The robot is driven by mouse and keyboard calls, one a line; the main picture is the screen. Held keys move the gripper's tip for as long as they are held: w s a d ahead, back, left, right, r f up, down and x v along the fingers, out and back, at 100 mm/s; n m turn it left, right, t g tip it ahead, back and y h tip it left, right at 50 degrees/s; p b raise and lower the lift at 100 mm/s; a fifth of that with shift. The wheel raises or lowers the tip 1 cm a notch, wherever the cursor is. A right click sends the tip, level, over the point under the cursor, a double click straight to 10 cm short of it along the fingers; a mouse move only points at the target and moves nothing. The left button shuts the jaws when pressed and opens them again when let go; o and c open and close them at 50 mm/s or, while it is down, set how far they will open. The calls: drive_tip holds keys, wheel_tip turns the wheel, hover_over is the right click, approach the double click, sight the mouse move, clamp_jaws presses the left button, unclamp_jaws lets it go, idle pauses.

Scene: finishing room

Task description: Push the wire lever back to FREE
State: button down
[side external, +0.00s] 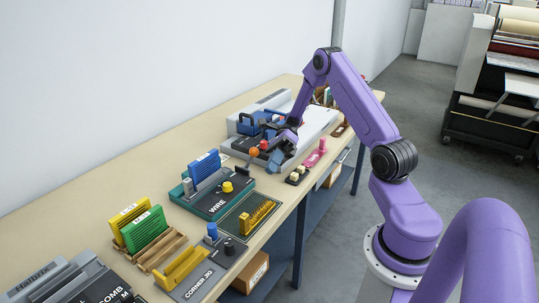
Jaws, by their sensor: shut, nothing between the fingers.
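A teal-edged machine (207,210) with a dark top lettered WIRE stands in the middle of the bench. A blue comb-like block (203,166) rises at its back, and a yellow knob (228,187) sits on its top. I cannot tell whether this knob is the wire lever, and no FREE mark is readable. My gripper (273,150) is shut and empty, low over the grey machine farther along the bench. It is beyond and right of the WIRE machine, near an orange knob (253,153). Its fingertips are small and partly hidden; contact cannot be told.
The grey machine (318,123) fills the far bench. Nearer are a dark tray with brass pieces (250,217), yellow and green racks (140,228), a CORNER machine (205,272) and a COMB machine (80,290). Pink and cream items line the front edge. The bench along the wall is clear.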

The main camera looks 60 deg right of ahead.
drive_tip(key=d+f+m+t, duration=0.2)
drive_tip(key=d+m+t, duration=0.2)
drive_tip(key=d+m, duration=0.1)
drive_tip(key=s+d+f+m+t+y, duration=0.1)
drive_tip(key=d+f+m+t, duration=0.1)
drive_tip(key=d+m+t, duration=0.3)
drive_tip(key=s+d+f+m+t+y, duration=0.1)
drive_tip(key=d+m+t, duration=0.3)
drive_tip(key=d, duration=0.4)
drive_tip(key=shift+d+f+m, duration=0.3)
drive_tip(key=shift+f+m, duration=0.2)
drive_tip(key=shift+f, duration=0.1)
drive_tip(key=shift+w+a, duration=0.1)
approach(256, 155)
drive_tip(key=s+a, duration=0.2)
drive_tip(key=a, duration=0.1)
drive_tip(key=shift+w+a+r, duration=0.1)
drive_tip(key=shift+w+a, duration=0.15)
drive_tip(key=shift+w, duration=0.5)
drive_tip(key=shift+w+a, duration=0.25)
drive_tip(key=shift+w, duration=0.55)
drive_tip(key=shift+w+a+r, duration=0.1)
drive_tip(key=shift+w+a, duration=0.15)
drive_tip(key=shift+w, duration=0.5)
